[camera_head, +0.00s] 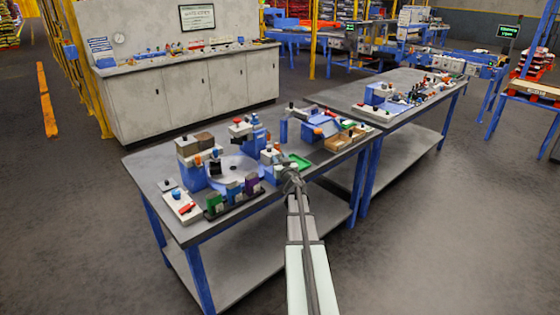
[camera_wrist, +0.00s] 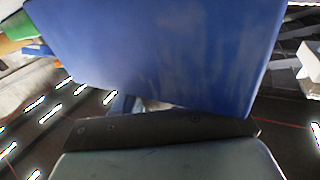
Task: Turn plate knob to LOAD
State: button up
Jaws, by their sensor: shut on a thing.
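My gripper (camera_head: 291,183) is at the front edge of the near workbench (camera_head: 135,165), against the right side of a blue-and-white block unit (camera_head: 269,175). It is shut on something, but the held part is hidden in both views. In the wrist view a large blue block face (camera_wrist: 160,50) fills the upper middle, very close to the dark gripper body (camera_wrist: 160,130). A pale round plate (camera_head: 232,166) lies left of the unit. I cannot make out the plate knob or any LOAD mark.
A green tray (camera_head: 299,162) lies just behind my gripper. Green and purple blocks (camera_head: 232,191) stand at the bench's front left. A white box with a red part (camera_head: 183,207) is at the left corner. A second bench (camera_head: 420,72) stands behind right.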

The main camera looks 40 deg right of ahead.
jog(key=shift+n+t+y, duration=0.3)
jog(key=shift+n+y, duration=0.2)
jog(key=shift+y, duration=0.2)
jog(key=n+t+y, duration=0.1)
jog(key=n+y, duration=0.1)
jog(key=y, duration=0.1)
jog(key=shift+w+n+y, duration=0.1)
jog(key=shift+n+y, duration=0.2)
jog(key=shift+y, duration=0.1)
jog(key=n+y, duration=0.2)
jog(key=y, duration=0.2)
jog(key=shift+a+n, duration=0.3)
jog(key=shift+n, duration=0.1)
jog(key=n+y, duration=0.2)
jog(key=y, duration=0.1)
jog(key=n+g+y, duration=0.1)
jog(key=y, duration=0.1)
jog(key=shift+a, duration=0.3)
jog(key=shift+a+n+g+y, duration=0.25)
jog(key=shift+n+g+y, duration=0.8)
jog(key=shift+y, duration=0.65)
jog(key=shift+s+a+n+y, duration=0.1)
jog(key=shift+s+n+y, duration=0.1)
jog(key=shift+n+y, duration=0.15)
jog(key=o, duration=1)
jog(key=shift+c, duration=0.2)
jog(key=shift+s, duration=0.1)
